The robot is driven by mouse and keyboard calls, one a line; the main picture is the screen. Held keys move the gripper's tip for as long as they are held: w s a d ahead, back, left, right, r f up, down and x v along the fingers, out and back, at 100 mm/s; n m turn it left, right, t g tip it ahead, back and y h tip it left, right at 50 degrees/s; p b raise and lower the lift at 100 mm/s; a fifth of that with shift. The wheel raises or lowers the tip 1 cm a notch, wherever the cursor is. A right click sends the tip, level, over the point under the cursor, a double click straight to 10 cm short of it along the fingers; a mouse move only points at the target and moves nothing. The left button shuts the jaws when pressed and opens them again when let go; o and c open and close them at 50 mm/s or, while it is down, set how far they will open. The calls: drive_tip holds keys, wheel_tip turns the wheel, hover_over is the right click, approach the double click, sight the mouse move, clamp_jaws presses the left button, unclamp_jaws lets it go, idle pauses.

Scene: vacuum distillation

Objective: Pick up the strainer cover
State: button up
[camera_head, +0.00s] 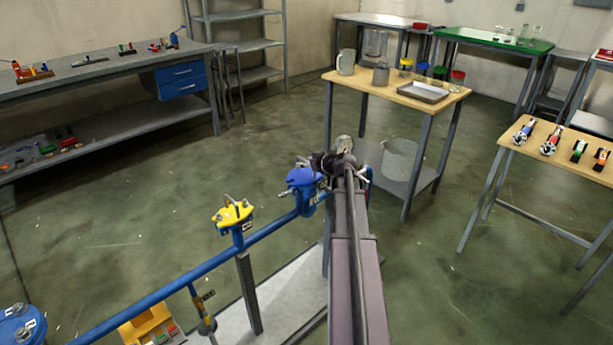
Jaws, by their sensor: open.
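A blue strainer body (322,196) sits on the blue pipe near the middle of the view. Its blue cover (301,177), with metal fittings on top, seems to be in place on it; part is hidden by my arm. My arm reaches up from the bottom of the picture. My gripper (325,163) is at its far end, close beside and above the cover. It is open, with nothing seen between its fingers. The fingertips are small and dark, so I cannot tell whether they touch the cover.
A yellow-topped fitting (232,214) stands on the blue pipe (170,285) to the left. Beyond my gripper is a wooden-topped table (385,90) with a jug (346,62), a can (381,73) and a tray (423,91). A bucket (399,160) is below. Open floor lies left and right.

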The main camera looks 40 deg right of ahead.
idle(0.4)
clamp_jaws()
drive_tip(key=shift+r+p, duration=0.25)
drive_tip(key=shift+p, duration=0.05)
drive_tip(key=shift+r+p, duration=1.55)
drive_tip(key=shift+r, duration=0.05)
drive_tip(key=s+d+r+p, duration=0.1)
drive_tip(key=s, duration=1.5)
drive_tip(key=shift+r, duration=0.15)
drive_tip(key=shift+d, duration=0.1)
